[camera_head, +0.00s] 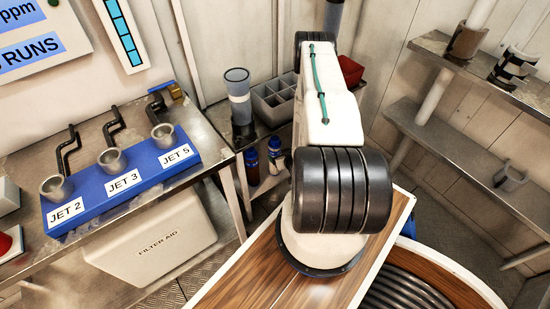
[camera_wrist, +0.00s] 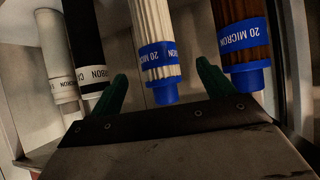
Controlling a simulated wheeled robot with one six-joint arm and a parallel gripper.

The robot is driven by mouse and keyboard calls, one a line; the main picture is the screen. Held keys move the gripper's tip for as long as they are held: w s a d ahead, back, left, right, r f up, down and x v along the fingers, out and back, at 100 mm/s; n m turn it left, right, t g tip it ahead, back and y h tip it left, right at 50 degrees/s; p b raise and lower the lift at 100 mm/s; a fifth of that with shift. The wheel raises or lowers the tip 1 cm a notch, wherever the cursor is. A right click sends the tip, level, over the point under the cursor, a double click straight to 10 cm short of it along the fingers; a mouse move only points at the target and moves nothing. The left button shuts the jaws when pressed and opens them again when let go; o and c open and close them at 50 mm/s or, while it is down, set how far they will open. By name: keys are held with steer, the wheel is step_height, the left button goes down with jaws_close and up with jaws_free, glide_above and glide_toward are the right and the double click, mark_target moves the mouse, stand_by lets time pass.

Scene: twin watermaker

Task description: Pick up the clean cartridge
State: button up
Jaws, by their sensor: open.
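In the wrist view, a white pleated cartridge (camera_wrist: 155,35) with a blue "20 MICRON" band and blue end cap appears clean. A brown, dirty-looking pleated cartridge (camera_wrist: 241,30) with the same blue band is to its right. My gripper (camera_wrist: 162,75) has two green fingers, spread apart. In the picture, the white cartridge's blue end lies between the fingers; I cannot tell whether they reach around it or touch it. The right finger is close to the brown cartridge's blue end. In the head view my gripper and both cartridges are hidden behind my arm.
Left in the wrist view are a black-and-white carbon cartridge (camera_wrist: 85,45) and a white cartridge (camera_wrist: 57,60). In the head view, a blue jet stand (camera_head: 125,180) is left, a grey divided bin (camera_head: 274,103) is behind, and metal shelves (camera_head: 465,150) are right.

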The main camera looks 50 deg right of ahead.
steer(key=shift+w+d+r, duration=0.1)
steer(key=shift+w, duration=0.05)
steer(key=shift+w+d, duration=0.1)
steer(key=shift+w, duration=0.2)
steer(key=x, duration=0.7)
steer(key=shift+w+d+r, duration=0.15)
steer(key=shift+d+r, duration=0.05)
steer(key=shift+d, duration=0.05)
steer(key=c, duration=1.5)
steer(key=shift+o, duration=0.2)
steer(key=shift+r, duration=0.1)
